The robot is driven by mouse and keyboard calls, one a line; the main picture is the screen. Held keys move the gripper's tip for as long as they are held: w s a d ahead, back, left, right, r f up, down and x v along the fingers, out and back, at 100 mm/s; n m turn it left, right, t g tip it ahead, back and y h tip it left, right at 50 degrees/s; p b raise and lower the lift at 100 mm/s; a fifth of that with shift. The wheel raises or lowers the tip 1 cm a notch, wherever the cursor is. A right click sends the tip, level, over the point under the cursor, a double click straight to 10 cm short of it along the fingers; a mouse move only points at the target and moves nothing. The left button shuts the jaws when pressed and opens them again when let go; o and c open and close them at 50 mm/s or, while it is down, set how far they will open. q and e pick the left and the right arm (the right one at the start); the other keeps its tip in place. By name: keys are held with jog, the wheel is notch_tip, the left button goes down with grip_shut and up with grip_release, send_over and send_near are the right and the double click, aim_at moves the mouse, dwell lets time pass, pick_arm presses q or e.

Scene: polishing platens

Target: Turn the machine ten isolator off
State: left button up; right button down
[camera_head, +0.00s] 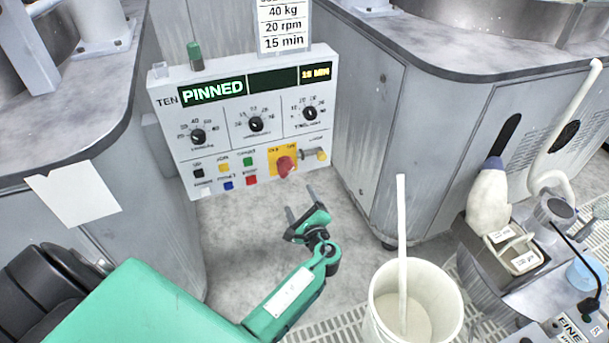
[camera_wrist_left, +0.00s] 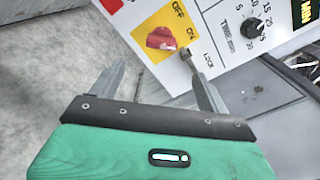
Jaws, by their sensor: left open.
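The machine ten panel (camera_head: 238,120) is a white box marked TEN, with a lit display reading PINNED. The isolator is a red rotary knob (camera_head: 286,166) on a yellow plate at the panel's lower right. In the left wrist view the red knob (camera_wrist_left: 161,38) shows beside OFF and ON lettering; I cannot tell its exact setting. My left gripper (camera_head: 301,199) is open and empty, just below and in front of the knob, apart from it. Its fingers (camera_wrist_left: 152,72) point toward the yellow plate. My right gripper is not in view.
A brass-and-grey lock fitting (camera_head: 315,155) sticks out right of the knob. Small coloured buttons (camera_head: 250,162) sit to its left. A white bucket (camera_head: 378,318) with an upright stick stands to the right of my arm. Grey machine cabinets (camera_head: 365,120) flank the panel.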

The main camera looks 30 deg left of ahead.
aim_at(287, 172)
pick_arm(q)
jog(key=x, duration=1.3)
jog(key=shift+w+a+r+b, duration=0.15)
jog(key=shift+w+a+b, duration=0.1)
jog(key=shift+b, duration=0.05)
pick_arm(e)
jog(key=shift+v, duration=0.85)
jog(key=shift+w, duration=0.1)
pick_arm(q)
jog(key=c, duration=1)
